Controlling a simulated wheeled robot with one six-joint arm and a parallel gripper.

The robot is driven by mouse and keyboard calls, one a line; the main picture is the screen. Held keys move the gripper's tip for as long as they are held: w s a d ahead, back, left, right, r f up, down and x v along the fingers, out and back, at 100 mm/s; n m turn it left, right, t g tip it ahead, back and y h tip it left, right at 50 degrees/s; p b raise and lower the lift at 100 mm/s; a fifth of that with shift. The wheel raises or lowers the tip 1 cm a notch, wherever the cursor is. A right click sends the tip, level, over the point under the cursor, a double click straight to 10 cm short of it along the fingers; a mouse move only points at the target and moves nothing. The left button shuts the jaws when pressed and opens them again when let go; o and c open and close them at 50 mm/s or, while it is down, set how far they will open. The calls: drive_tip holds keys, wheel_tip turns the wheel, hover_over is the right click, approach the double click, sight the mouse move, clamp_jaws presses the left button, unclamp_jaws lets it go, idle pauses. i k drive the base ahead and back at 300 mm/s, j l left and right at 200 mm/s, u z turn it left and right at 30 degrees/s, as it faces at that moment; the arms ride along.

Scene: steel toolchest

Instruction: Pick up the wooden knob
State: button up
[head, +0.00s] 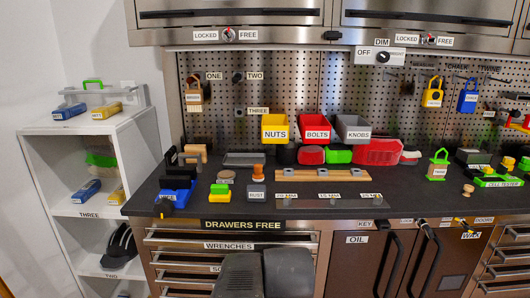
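A small tan wooden knob (468,190) stands on the dark worktop at the right, in front of the cell tester. It looks upright, with a rounded top, and nothing covers it. Dark grey parts of my arm show at the bottom centre, in front of the drawers, far to the left of the knob and below the worktop. I cannot make out gripper fingers on them, so my gripper is not seen.
A green cell tester (497,180) is just behind and right of the knob. Bins labelled NUTS (275,130), BOLTS (317,130) and KNOBS (354,131) hang behind. The worktop (415,192) is bare left of the knob.

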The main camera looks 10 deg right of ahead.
sight(468, 189)
drive_tip(key=z, duration=1.8)
